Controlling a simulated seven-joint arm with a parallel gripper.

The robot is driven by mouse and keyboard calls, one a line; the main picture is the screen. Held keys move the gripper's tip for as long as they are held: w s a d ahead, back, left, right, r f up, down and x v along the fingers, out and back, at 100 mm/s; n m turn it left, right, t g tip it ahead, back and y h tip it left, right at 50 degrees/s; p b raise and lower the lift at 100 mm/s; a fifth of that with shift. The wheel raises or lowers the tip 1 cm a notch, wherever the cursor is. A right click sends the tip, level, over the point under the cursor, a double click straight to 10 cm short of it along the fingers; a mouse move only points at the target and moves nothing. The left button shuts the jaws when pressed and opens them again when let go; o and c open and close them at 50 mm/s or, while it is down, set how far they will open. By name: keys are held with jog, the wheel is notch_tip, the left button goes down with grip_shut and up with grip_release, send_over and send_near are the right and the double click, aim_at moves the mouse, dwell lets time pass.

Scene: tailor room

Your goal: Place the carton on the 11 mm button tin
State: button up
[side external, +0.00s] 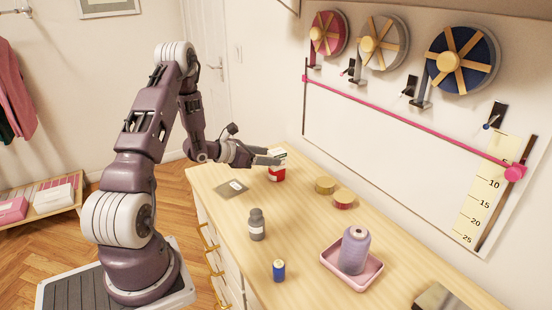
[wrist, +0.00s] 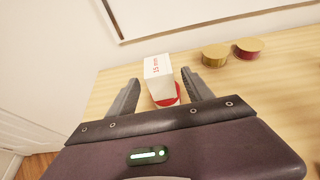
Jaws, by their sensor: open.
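The carton (wrist: 158,68) is a small white box with red lettering, too small to read surely. It stands on top of a red tin (wrist: 172,97) in the wrist view. In the side view the red tin (side external: 277,174) with a white label is at the far end of the table, and the carton there is partly hidden by my fingers. My gripper (side external: 276,157) is open at the carton's height. In the wrist view its fingers are on either side of the carton, with gaps visible. The size marking on the tin cannot be read.
A gold tin (side external: 325,185) and a red-and-gold tin (side external: 344,198) are to the right. A grey square (side external: 231,188), a grey bottle (side external: 257,226), a blue spool (side external: 279,270) and a pink tray (side external: 362,279) with a purple thread cone (side external: 354,250) are nearer. Bare wood lies between.

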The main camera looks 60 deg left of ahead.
jog(key=v, duration=0.7)
jog(key=w+d+r+m+g+h, duration=0.1)
jog(key=w+d+r+m+h, duration=0.15)
jog(key=d+r+m, duration=0.35)
jog(key=w+d+r+m+h, duration=0.2)
jog(key=d+r+h, duration=0.2)
jog(key=d, duration=0.4)
jog(key=s+d+r+m+g+h, duration=0.1)
jog(key=s+d+r+m+g, duration=0.25)
jog(key=d+m, duration=0.5)
jog(key=s+d+r+m+g+h, duration=0.25)
jog(key=s+d+m+g, duration=0.2)
jog(key=d, duration=0.65)
jog(key=s+d+m+g+y, duration=0.1)
jog(key=s+d+m+y, duration=0.15)
jog(key=s+m, duration=0.3)
jog(key=s+d+m+g+y, duration=0.1)
jog(key=s+d+m+y, duration=0.2)
jog(key=s, duration=0.4)
jog(key=s+a+r+m+t+y, duration=0.1)
jog(key=s+a+m+t+y, duration=0.2)
jog(key=s+a+m+y, duration=0.1)
jog(key=shift+a+r+m, duration=0.3)
jog(key=shift+a+m, duration=0.4)
jog(key=shift+m, duration=0.55)
